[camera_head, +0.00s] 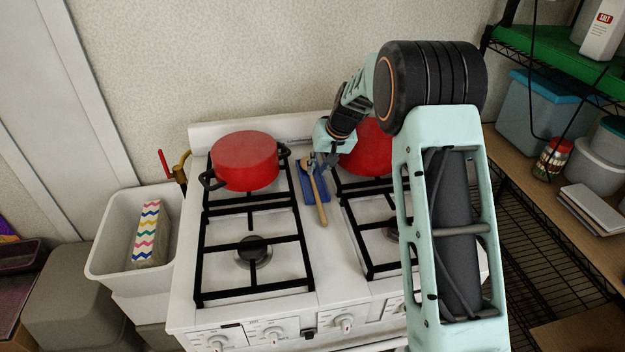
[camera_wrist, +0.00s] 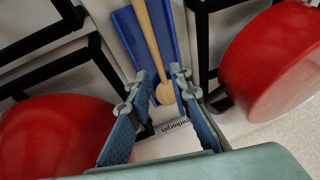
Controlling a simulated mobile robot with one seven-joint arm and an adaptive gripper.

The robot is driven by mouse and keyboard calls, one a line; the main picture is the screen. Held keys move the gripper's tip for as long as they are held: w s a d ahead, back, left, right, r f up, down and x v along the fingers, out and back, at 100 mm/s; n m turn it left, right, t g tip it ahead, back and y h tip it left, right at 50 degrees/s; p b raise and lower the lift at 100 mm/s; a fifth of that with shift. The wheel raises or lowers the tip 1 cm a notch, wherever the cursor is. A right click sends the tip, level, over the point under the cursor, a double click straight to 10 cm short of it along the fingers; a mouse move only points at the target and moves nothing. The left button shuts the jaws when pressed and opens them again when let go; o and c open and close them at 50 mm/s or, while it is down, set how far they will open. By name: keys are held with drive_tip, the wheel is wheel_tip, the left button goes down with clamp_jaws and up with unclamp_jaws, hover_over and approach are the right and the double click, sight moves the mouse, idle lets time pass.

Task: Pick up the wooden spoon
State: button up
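The wooden spoon (camera_head: 317,196) lies on a blue spoon rest (camera_head: 310,186) on the stove top between the two burner grates. My gripper (camera_head: 320,160) is at the spoon's far end, near the back of the stove. In the wrist view the spoon (camera_wrist: 151,40) runs down from the top edge, and its rounded end lies between my fingers. My gripper (camera_wrist: 160,76) is open, with one finger on each side of that end and a visible gap. I cannot tell how far the fingertips are above the rest (camera_wrist: 130,28).
A red pot (camera_head: 245,160) stands on the left back burner and another red pot (camera_head: 367,150) on the right back burner, close beside my gripper. Black grates (camera_head: 254,297) flank the spoon. The stove's back panel (camera_head: 215,131) is just behind. A white bin (camera_head: 106,250) stands left.

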sight(313, 180)
drive_tip(key=shift+s+p+x, duration=0.2)
drive_tip(key=shift+p+x, duration=0.6)
drive_tip(key=shift+x, duration=1.75)
drive_tip(key=shift+d+f, duration=0.1)
drive_tip(key=shift+f, duration=0.1)
drive_tip(key=shift+s+f, duration=0.1)
clamp_jaws()
